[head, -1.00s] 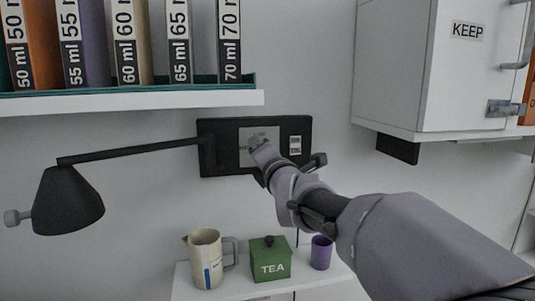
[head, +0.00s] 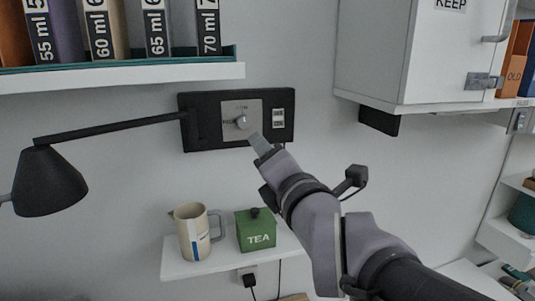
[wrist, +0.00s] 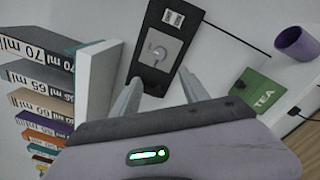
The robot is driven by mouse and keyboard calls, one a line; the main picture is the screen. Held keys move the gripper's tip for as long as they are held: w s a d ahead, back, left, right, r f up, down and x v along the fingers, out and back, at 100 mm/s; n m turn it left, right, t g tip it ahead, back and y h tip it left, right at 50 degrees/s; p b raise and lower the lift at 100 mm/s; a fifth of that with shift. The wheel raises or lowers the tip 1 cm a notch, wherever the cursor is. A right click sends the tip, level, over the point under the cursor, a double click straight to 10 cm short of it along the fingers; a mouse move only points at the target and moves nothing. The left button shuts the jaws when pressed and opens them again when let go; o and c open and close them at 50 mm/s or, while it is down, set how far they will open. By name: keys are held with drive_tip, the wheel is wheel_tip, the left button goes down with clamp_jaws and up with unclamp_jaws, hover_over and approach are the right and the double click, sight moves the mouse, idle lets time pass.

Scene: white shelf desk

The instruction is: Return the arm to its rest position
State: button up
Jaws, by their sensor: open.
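My arm reaches up from the lower right in the head view, bent at the wrist. My gripper (head: 258,143) points up and left, just below the lower right of the black wall panel (head: 186,139). The wrist view shows the two fingers of my gripper (wrist: 158,90) spread apart with nothing between them. The panel with its grey plate and knob (wrist: 160,53) lies beyond the fingertips, and the knob (head: 241,122) is clear of them in the head view.
A black lamp (head: 48,182) juts out left of the panel. A jug (head: 194,234) and green TEA box (head: 256,231) stand on a small shelf below. A purple cup (wrist: 295,43) shows in the wrist view. A binder shelf (head: 120,76) and white cabinet (head: 405,55) hang above.

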drive_tip(key=s+d+f+m+g+h, duration=0.2)
drive_tip(key=s+d+f+m+g, duration=0.25)
drive_tip(key=s+f+m, duration=0.55)
drive_tip(key=s+d+f+m+g+h, duration=0.3)
drive_tip(key=d+f+m, duration=0.35)
drive_tip(key=m, duration=0.65)
drive_tip(key=s+a+f+m+g+y, duration=0.1)
drive_tip(key=s+f+m+g, duration=0.3)
drive_tip(key=s+m, duration=0.6)
wheel_tip(320, 180, down, 3)
drive_tip(key=shift+s+r, duration=0.1)
drive_tip(key=shift+s, duration=0.25)
drive_tip(key=shift+a, duration=0.1)
